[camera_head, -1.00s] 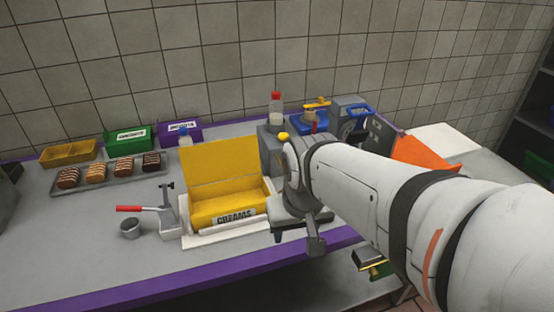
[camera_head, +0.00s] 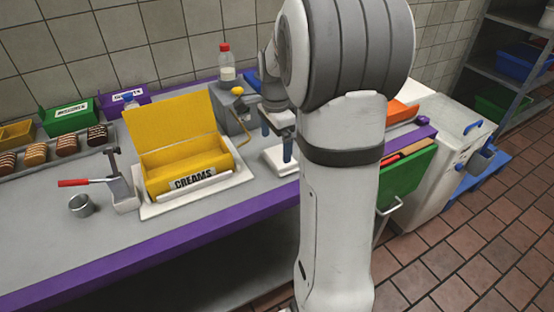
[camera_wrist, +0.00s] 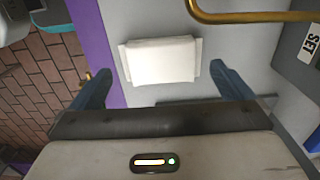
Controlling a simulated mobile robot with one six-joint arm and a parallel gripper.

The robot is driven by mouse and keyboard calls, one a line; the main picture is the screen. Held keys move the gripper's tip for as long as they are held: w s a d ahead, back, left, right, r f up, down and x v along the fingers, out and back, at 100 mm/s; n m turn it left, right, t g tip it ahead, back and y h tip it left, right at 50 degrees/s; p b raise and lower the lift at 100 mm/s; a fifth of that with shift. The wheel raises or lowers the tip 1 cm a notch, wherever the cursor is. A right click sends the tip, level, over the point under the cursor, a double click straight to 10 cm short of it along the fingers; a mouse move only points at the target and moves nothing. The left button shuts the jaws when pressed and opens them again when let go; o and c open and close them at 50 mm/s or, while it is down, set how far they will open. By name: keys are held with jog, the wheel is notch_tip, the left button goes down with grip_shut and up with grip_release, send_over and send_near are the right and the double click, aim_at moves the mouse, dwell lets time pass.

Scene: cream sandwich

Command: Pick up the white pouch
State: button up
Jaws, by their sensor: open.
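The white pouch (camera_wrist: 163,60) lies flat on the grey counter (camera_wrist: 222,30) near its purple edge in the wrist view. In the head view a white shape (camera_head: 276,162), likely the same pouch, shows below my gripper (camera_head: 277,143), partly hidden by my arm. My gripper (camera_wrist: 160,70) is open, with its blue fingers wide apart. In the wrist view one finger is on the left of the pouch and the other on the right. Nothing is held. The height of the fingertips above the counter is hard to tell.
A yellow box labelled CREAMS (camera_head: 190,155) stands open left of my gripper. A grey device (camera_head: 235,112) and a bottle (camera_head: 226,70) stand behind. A brass-coloured rail (camera_wrist: 250,16) crosses near the pouch. A green panel (camera_head: 405,180) is at the right.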

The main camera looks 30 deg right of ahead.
aim_at(277, 157)
notch_tip(277, 157, down, 5)
jog(key=shift+d+f, duration=0.1)
jog(key=shift+d, duration=0.05)
jog(key=shift+c, duration=0.2)
jog(key=c, duration=0.7)
